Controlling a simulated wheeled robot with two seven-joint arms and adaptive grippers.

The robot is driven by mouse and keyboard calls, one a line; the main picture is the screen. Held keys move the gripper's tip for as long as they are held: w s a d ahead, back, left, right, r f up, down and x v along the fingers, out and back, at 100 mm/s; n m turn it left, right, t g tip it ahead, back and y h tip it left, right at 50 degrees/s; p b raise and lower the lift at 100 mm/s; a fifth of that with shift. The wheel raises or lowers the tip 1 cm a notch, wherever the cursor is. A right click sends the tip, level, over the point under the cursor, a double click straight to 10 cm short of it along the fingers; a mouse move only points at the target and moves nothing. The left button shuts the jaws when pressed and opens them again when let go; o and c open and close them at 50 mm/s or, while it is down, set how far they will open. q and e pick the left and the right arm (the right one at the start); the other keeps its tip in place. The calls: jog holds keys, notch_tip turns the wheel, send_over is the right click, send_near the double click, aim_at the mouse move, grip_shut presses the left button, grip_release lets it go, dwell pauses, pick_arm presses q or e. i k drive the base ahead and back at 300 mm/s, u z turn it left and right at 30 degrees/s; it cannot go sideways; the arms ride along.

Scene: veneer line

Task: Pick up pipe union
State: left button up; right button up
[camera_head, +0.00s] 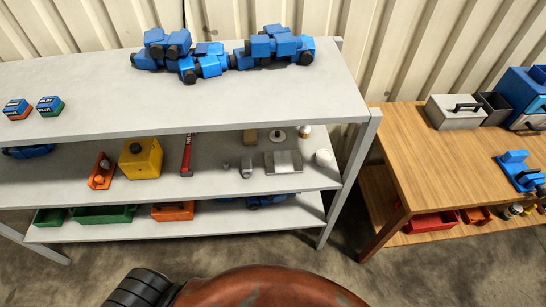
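I cannot tell for sure which thing is the pipe union. A small grey metal fitting (247,167) stands on the middle shelf of the grey rack, right of the red-handled tool. A smaller grey piece (226,165) lies just left of it. Both are too small to make out in detail. Neither of my grippers shows in the head view, so nothing is seen touching these pieces.
The grey rack (90,85) has blue parts (275,45) on top. Its middle shelf also holds a yellow box (141,159), a red-handled tool (187,154) and a grey block (284,161). A wooden table (425,155) stands right. A rusty-brown rounded shape (265,288) fills the bottom foreground.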

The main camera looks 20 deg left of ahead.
aim_at(247, 162)
jog(key=u, duration=0.1)
jog(key=i, duration=0.85)
jog(key=u, duration=0.4)
